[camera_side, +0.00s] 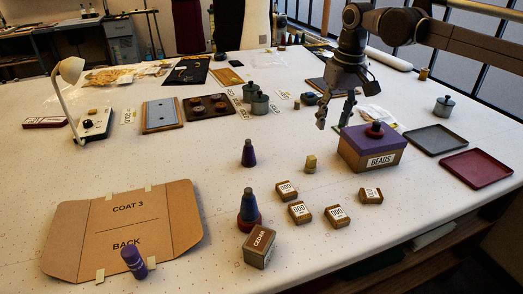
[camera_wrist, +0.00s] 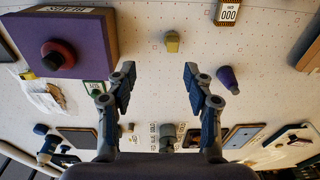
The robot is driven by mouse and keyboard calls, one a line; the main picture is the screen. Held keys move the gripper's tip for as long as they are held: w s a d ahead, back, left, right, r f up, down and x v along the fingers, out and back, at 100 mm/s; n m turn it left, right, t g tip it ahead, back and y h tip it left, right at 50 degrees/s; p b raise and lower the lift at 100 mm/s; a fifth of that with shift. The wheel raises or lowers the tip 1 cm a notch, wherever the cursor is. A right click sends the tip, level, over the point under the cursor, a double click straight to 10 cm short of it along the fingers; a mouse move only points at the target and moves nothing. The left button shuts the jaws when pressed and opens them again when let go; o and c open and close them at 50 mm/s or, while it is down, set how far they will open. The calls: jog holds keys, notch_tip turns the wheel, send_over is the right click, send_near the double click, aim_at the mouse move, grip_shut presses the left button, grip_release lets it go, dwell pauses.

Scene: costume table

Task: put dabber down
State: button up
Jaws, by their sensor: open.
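My gripper (camera_side: 333,117) is above the table left of the purple BEADS box (camera_side: 362,147), with fingers spread and nothing between them. The wrist view also shows my gripper (camera_wrist: 159,74) empty. I cannot tell which piece is the dabber. A dark knob with a red collar (camera_side: 376,129) sits on the box lid; it also shows in the wrist view (camera_wrist: 57,55). A small yellowish piece (camera_side: 310,163) and a purple cone (camera_side: 248,155) stand apart on the table.
A blue cone on a red base (camera_side: 249,208), a CEDAR block (camera_side: 259,247) and several small 000 blocks (camera_side: 298,212) stand in front. A grey tray (camera_side: 435,139) and a red tray (camera_side: 477,168) lie right. Clear table lies between the cone and cardboard.

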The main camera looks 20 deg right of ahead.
jog(key=s+d+t, duration=0.3)
jog(key=s+d, duration=0.4)
jog(key=s, duration=0.5)
jog(key=s+d+f+t, duration=0.1)
jog(key=s+f, duration=0.1)
jog(key=s, duration=0.2)
jog(key=s+d+f+t, duration=0.1)
jog(key=s+f, duration=0.2)
jog(key=s+d+f, duration=0.1)
jog(key=s+f, duration=0.2)
jog(key=s, duration=0.1)
jog(key=shift+s+f+t, duration=0.25)
jog(key=shift+s+t, duration=0.05)
jog(key=shift+t, duration=0.1)
jog(key=shift+s+d+f, duration=0.1)
jog(key=shift+s+f, duration=0.15)
jog(key=shift+c, duration=0.5)
jog(key=shift+w, duration=0.1)
